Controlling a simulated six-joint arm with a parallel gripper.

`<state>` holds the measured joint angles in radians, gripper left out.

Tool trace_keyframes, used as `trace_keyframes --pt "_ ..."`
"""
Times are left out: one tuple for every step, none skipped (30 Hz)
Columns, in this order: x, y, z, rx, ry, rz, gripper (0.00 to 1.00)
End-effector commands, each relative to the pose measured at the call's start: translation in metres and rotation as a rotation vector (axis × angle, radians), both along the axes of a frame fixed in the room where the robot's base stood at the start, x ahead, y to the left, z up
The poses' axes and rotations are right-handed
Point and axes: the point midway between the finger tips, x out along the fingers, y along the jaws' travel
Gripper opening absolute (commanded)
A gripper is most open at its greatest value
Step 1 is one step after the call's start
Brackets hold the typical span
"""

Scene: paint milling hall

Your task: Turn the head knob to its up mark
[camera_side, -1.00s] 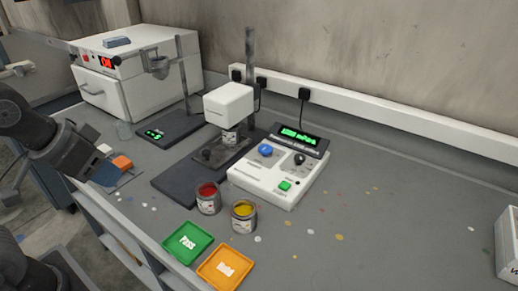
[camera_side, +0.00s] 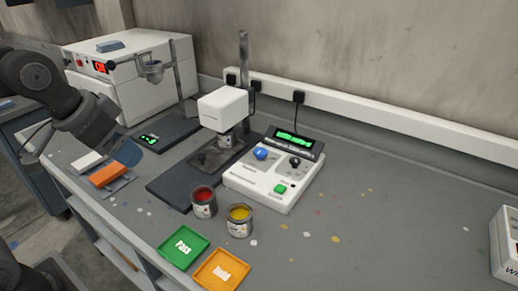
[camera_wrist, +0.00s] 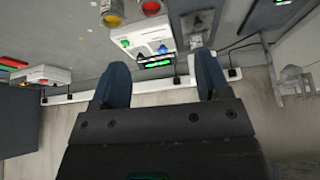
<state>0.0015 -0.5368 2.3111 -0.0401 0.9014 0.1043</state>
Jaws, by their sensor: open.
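A white control box (camera_side: 262,190) stands on the bench, right of a stirrer stand with a white head (camera_side: 226,108). It carries a blue knob (camera_side: 260,154), a black knob (camera_side: 295,162), a green button (camera_side: 280,189) and a lit green display (camera_side: 294,138). The lettering is too small to read, so I cannot tell which knob is the head knob or where its marks are. The box appears inverted in the wrist view (camera_wrist: 146,36). My gripper (camera_side: 131,152) is open and empty, raised at the bench's left, well away from the box; its fingers frame the wrist view (camera_wrist: 160,80).
Red (camera_side: 204,203) and yellow (camera_side: 240,220) paint cans stand before the box. A green tray (camera_side: 183,246) and an orange tray (camera_side: 221,270) lie near the front edge. White and orange (camera_side: 108,175) blocks lie below my gripper. A white oven (camera_side: 125,75) stands behind. The right bench is mostly clear.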

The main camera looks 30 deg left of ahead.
Motion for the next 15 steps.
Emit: trace_keyframes --pt "0.023 -0.002 0.005 0.003 0.015 -0.029 0.7" --pt "0.035 -0.003 0.009 0.003 0.019 -0.046 0.7" --pt "0.052 -0.005 0.012 0.004 0.025 -0.07 0.7" --pt "0.065 -0.006 0.014 0.006 0.029 -0.09 0.7" --pt "0.077 -0.007 0.015 0.008 0.033 -0.108 0.7" --pt "0.095 -0.009 0.015 0.008 0.038 -0.132 0.7" --pt "0.108 -0.01 0.015 0.01 0.041 -0.149 0.7" --pt "0.121 -0.012 0.014 0.01 0.046 -0.168 0.7" --pt "0.138 -0.013 0.012 0.012 0.05 -0.192 0.7" --pt "0.151 -0.015 0.01 0.012 0.053 -0.209 0.7" --pt "0.164 -0.016 0.007 0.013 0.056 -0.227 0.7" --pt "0.181 -0.018 0.003 0.013 0.059 -0.251 0.7" --pt "0.194 -0.019 -0.002 0.013 0.062 -0.269 0.7" --pt "0.206 -0.02 -0.007 0.014 0.065 -0.287 0.7" --pt "0.222 -0.022 -0.014 0.015 0.068 -0.31 0.7"
